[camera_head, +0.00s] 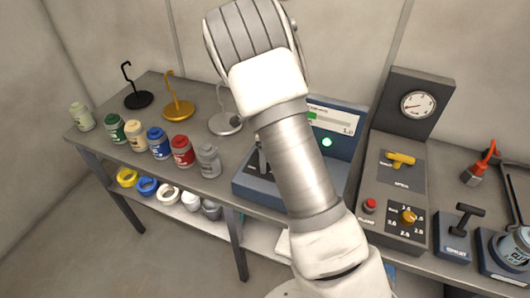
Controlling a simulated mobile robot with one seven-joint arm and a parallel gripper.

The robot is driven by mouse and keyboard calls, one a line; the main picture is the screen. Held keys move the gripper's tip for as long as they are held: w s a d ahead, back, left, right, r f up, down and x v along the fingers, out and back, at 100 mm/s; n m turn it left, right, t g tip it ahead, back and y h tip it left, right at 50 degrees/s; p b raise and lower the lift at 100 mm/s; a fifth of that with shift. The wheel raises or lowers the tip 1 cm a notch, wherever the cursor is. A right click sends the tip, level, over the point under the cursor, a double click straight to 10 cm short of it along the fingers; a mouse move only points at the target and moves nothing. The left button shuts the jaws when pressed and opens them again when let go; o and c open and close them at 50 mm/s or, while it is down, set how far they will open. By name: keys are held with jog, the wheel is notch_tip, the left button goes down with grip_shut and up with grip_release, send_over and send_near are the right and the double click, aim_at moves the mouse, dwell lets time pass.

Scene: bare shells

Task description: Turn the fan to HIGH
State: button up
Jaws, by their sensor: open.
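I cannot make out a fan or a HIGH marking in the head view. A grey control box (393,190) stands at the right on the bench. It has a round dial gauge (417,105) on its upright back panel, a yellow handle (400,159), a red button (370,205) and a yellow knob (408,216) ringed by small numbers. The label under the yellow handle is too small to read. My arm rises through the middle of the view and covers part of the bench. My gripper is not in view.
A blue device (263,190) with a screen and green light stands partly behind my arm. A small black-handled unit (455,240) and red-handled tool (480,168) stand at right.

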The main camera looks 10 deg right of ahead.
notch_tip(320, 180, up, 17)
jog(key=shift+r, duration=0.2)
dwell(0.6)
jog(key=s+r+n+t+y, duration=0.2)
jog(key=s+r+n, duration=0.8)
jog(key=s, duration=0.3)
jog(key=s+n+t+h, duration=0.2)
jog(key=s+n+t, duration=0.1)
jog(key=s+n, duration=0.9)
jog(key=shift+s+r+t, duration=0.15)
jog(key=shift+s+t, duration=0.15)
jog(key=shift+s, duration=0.7)
